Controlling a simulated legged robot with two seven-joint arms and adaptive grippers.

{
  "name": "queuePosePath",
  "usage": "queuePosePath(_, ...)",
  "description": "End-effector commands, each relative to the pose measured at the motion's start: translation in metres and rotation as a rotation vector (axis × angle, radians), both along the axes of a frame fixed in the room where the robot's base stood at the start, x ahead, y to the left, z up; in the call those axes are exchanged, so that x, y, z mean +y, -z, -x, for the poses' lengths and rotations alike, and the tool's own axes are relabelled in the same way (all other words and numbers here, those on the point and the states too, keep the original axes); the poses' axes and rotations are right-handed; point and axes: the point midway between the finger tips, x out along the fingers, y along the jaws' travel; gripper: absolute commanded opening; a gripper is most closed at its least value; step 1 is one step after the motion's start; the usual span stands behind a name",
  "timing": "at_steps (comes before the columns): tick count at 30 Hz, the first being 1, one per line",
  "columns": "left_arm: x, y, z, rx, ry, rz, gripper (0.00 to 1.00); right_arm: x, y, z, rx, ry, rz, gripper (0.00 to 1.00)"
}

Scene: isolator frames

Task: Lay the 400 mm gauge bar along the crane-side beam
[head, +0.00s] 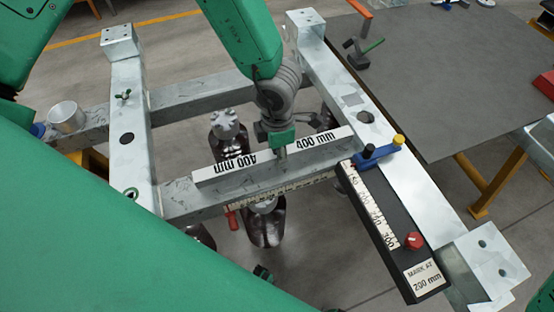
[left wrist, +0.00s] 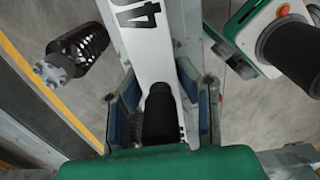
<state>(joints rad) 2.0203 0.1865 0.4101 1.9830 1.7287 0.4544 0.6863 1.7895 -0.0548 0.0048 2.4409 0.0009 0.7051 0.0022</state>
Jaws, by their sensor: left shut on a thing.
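The white gauge bar (head: 222,171), marked "400 mm" at both ends, lies lengthwise along the near cross beam (head: 187,199). I cannot tell whether it rests on the beam or hangs just above it. My left gripper (head: 281,149) comes down from above and is shut on the bar's middle. In the left wrist view the bar (left wrist: 140,52) runs between the fingers of the gripper (left wrist: 157,105), with a black grip piece between them. The fingers hide the bar's middle in the head view. My right gripper does not show.
A blue clamp (head: 372,161) with a yellow knob sits by the bar's right end. A black board (head: 375,222) with a scale and red knob lies along the right beam (head: 428,192). Dark isolators (head: 265,225) stand below. A metal cup (head: 66,117) is at left, a grey table (head: 445,80) at right.

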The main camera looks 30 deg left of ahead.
Motion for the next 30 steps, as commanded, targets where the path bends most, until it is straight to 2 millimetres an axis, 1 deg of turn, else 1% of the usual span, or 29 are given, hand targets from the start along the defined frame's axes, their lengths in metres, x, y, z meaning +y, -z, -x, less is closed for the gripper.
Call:
queuePosePath(3,0.001,0.02,0.001,0.003,0.0,-0.001,0.0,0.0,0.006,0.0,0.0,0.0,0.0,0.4)
queuePosePath(6,0.001,0.029,0.0,0.001,0.001,0.001,0.0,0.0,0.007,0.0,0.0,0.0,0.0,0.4)
queuePosePath(15,0.001,0.03,0.0,0.001,-0.001,0.002,0.0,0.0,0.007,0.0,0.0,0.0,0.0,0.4)
queuePosePath(16,0.001,0.03,0.001,0.001,-0.001,0.001,0.35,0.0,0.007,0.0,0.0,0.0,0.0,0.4)
queuePosePath(17,0.001,0.03,0.001,0.002,-0.001,0.002,0.46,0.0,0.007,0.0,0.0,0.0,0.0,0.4)
queuePosePath(18,0.001,0.03,0.001,0.002,-0.001,0.002,0.49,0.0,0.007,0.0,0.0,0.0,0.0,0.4)
queuePosePath(26,0.001,0.03,0.001,0.002,0.0,0.001,0.49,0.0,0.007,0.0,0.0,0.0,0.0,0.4)
queuePosePath(29,0.001,0.025,0.0,0.001,-0.001,0.002,0.49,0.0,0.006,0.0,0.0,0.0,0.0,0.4)
queuePosePath(30,0.001,0.021,0.0,0.001,-0.002,0.002,0.49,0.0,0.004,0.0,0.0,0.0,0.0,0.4)
